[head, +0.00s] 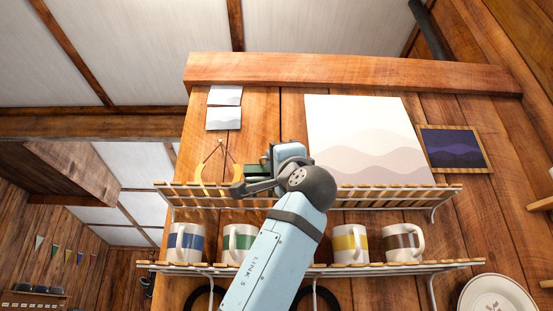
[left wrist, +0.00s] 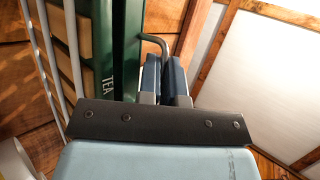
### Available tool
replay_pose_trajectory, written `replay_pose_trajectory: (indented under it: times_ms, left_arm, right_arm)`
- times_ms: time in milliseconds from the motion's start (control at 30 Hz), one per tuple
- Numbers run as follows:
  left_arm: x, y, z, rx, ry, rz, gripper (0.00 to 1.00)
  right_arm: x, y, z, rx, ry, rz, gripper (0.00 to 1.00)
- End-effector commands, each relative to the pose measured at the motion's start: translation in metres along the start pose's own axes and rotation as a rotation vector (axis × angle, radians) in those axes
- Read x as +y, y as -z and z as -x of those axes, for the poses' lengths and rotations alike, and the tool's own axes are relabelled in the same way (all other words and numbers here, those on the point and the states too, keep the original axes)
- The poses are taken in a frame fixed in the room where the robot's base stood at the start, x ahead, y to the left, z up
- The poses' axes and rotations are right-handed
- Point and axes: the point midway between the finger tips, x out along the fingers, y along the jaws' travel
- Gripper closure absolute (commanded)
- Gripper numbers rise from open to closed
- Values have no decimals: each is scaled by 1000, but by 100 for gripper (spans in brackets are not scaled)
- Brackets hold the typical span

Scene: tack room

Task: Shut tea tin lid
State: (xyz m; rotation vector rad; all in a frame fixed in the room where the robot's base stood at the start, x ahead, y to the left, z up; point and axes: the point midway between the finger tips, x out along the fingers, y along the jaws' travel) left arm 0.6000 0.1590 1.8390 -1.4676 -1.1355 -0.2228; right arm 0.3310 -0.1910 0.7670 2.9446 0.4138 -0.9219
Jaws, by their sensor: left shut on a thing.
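The green tea tin (head: 256,169) stands on the upper slatted shelf, partly hidden behind my left arm. In the left wrist view the tin (left wrist: 128,45) is close, with "TEA" lettered on its side. A thin bent grey handle (left wrist: 158,42) sticks out from the tin, and its end runs in between my left fingers. My left gripper (head: 287,152) is at the tin's right side; in the left wrist view its blue-grey fingers (left wrist: 166,80) are shut on this handle. The lid's angle cannot be made out. My right gripper is not in view.
Several striped mugs (head: 350,243) stand on the lower shelf (head: 440,266). A plate (head: 497,297) is at lower right.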

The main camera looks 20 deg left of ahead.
Motion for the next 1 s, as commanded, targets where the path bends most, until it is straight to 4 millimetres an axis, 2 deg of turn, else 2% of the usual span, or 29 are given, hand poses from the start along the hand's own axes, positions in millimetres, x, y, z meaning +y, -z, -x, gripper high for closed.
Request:
replay_pose_trajectory:
  times_ms: [233, 767, 800, 833, 1000]
  left_arm:
    - [6, -4, 9, 0, -4, 0, 100]
    - [8, -4, 11, 0, -5, -1, 100]
    - [8, -4, 11, 0, -5, -1, 90]
    - [8, -4, 11, 0, -5, -1, 88]
    - [8, -4, 11, 0, -5, -1, 88]
  right_arm:
    - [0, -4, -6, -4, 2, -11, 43]
    - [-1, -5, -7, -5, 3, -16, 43]
    - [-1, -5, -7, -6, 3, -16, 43]
    - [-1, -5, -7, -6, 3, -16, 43]
    - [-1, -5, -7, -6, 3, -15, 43]
